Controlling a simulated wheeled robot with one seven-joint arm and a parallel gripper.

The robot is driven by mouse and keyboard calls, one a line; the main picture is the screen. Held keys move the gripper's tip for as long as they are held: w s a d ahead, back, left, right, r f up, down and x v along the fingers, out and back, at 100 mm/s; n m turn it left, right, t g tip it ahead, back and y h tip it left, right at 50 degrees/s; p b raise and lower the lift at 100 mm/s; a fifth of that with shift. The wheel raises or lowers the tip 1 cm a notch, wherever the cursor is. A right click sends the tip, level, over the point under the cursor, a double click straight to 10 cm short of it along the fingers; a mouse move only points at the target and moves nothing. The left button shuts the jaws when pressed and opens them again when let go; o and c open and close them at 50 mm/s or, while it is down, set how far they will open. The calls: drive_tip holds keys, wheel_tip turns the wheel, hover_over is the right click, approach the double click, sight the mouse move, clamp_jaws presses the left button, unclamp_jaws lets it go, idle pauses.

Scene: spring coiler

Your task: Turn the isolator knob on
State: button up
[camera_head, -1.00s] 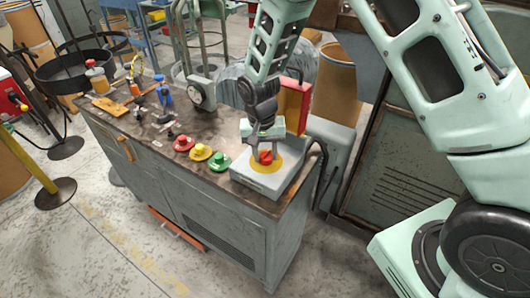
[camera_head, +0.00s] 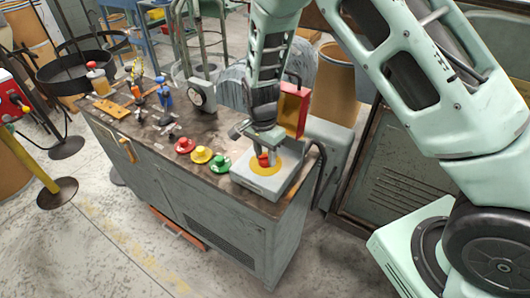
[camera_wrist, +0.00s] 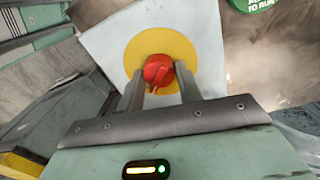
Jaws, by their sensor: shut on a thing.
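The isolator knob (camera_head: 263,159) is red and sits on a yellow disc (camera_head: 284,164) on top of a pale grey box (camera_head: 262,183) at the right end of the bench. In the wrist view the knob (camera_wrist: 158,70) lies between my two fingertips, over the yellow disc (camera_wrist: 139,47). My gripper (camera_head: 264,154) comes down from above and is shut on the knob; in the wrist view its fingers (camera_wrist: 158,87) flank the red handle. The fingers hide part of the knob in the head view.
Red (camera_head: 184,145), yellow (camera_head: 201,154) and green (camera_head: 220,163) buttons stand left of the box. A red open box (camera_head: 292,108) stands behind it. A dial gauge (camera_head: 201,95) and small tools are farther along the bench (camera_head: 130,125). Floor in front is clear.

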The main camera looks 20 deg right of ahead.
idle(0.5)
drive_tip(key=o, duration=1)
wheel_tip(320, 180, up, 17)
drive_tip(key=w+b, duration=0.1)
drive_tip(key=shift+a+r, duration=0.2)
drive_tip(key=shift+a, duration=0.05)
drive_tip(key=s+a+r+n, duration=0.1)
drive_tip(key=s+a+n, duration=0.2)
drive_tip(key=s+n, duration=0.7)
drive_tip(key=s+a+r+n+y, duration=0.1)
drive_tip(key=s+a+n, duration=0.2)
drive_tip(key=s+n, duration=0.7)
drive_tip(key=s, duration=0.8)
drive_tip(key=shift+s+a+t, duration=0.25)
drive_tip(key=shift+t, duration=0.15)
